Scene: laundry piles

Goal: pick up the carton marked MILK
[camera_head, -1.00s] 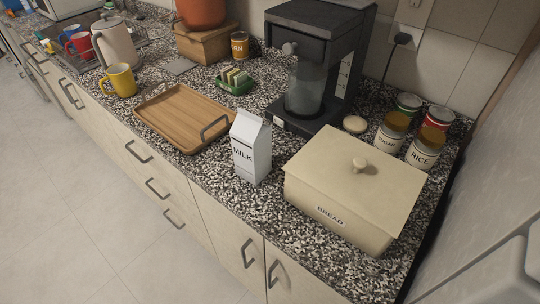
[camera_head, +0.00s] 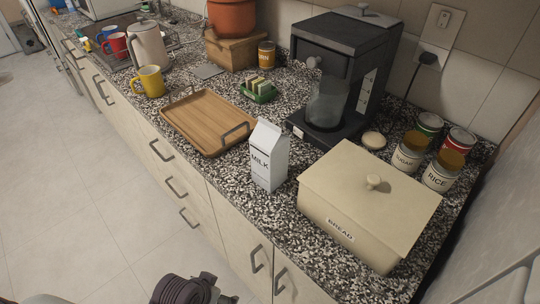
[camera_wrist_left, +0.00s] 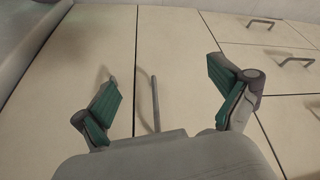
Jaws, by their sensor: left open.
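The white carton marked MILK (camera_head: 269,157) stands upright on the speckled counter, between the wooden tray and the bread box. Nothing touches it in the head view. My left gripper shows in the left wrist view (camera_wrist_left: 170,95), open and empty, its green-padded fingers spread in front of the pale cabinet doors. The carton is not in the left wrist view. A dark part of my own arm (camera_head: 188,290) shows at the bottom of the head view, below counter level. My right gripper is not in view.
The cream bread box (camera_head: 368,205) stands close on the carton's right. The wooden tray (camera_head: 207,121) lies to its left, and the black coffee machine (camera_head: 335,80) stands behind. Cabinet handles (camera_head: 255,258) stick out below the counter's front edge.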

